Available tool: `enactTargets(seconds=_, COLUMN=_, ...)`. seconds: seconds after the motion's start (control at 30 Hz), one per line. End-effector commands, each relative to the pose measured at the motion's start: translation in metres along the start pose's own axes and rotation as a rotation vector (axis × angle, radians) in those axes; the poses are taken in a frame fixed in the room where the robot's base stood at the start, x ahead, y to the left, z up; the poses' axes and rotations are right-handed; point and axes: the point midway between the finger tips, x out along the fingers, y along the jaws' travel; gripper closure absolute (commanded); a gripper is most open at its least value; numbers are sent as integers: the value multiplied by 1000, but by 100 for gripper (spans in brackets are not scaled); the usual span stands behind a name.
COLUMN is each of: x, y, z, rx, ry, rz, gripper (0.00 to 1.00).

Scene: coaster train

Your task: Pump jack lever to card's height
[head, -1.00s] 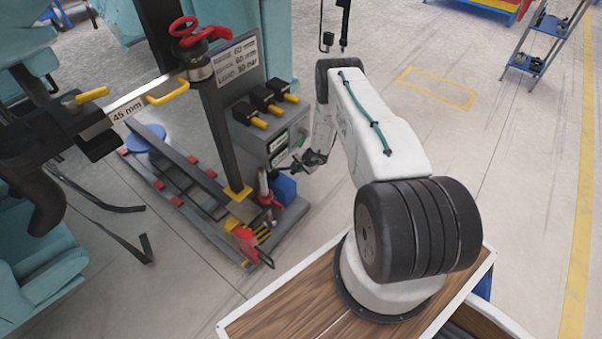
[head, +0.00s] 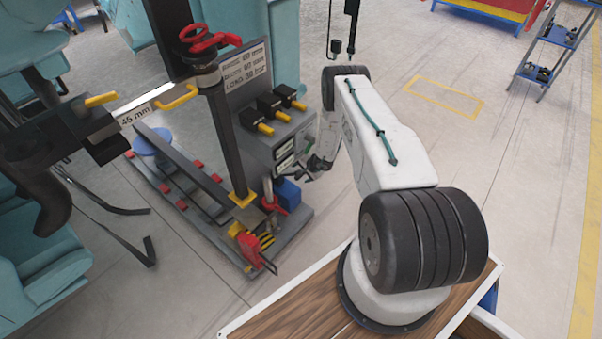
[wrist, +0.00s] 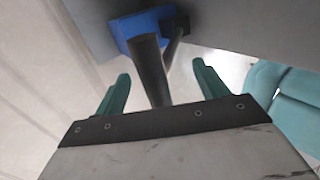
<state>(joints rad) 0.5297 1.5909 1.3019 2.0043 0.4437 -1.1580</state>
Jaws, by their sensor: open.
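The jack (head: 268,192), with a grey cylinder and red parts, stands low by the post's foot. My gripper (head: 318,165) is small in the head view, to the right of the jack. In the wrist view my gripper (wrist: 160,88) is open, green fingers apart, with a dark rod (wrist: 150,72), likely the jack lever, extending between them. I cannot tell whether they touch it.
A blue block (wrist: 145,22) lies beyond the rod; a blue block also shows beside the jack (head: 288,194). Black switches with yellow handles (head: 270,108) sit on the grey panel above. A steel bar labelled 45 mm (head: 150,100) crosses at left. Floor to the right is open.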

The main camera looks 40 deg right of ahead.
Motion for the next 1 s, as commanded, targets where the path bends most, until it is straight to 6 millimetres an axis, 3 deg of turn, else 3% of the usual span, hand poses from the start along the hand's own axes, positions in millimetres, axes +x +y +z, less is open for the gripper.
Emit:
enactTargets(seconds=0.5, x=-70, y=-2, z=1, rx=-1, ry=-1, rz=-1, gripper=28)
enactTargets(seconds=0.83, x=-76, y=-2, z=1, rx=-2, ry=-1, rz=-1, gripper=28)
enactTargets(seconds=0.87, x=-76, y=-2, z=1, rx=-2, ry=-1, rz=-1, gripper=30)
enactTargets(seconds=1.0, x=-78, y=8, z=-4, rx=14, ry=5, rz=3, gripper=69)
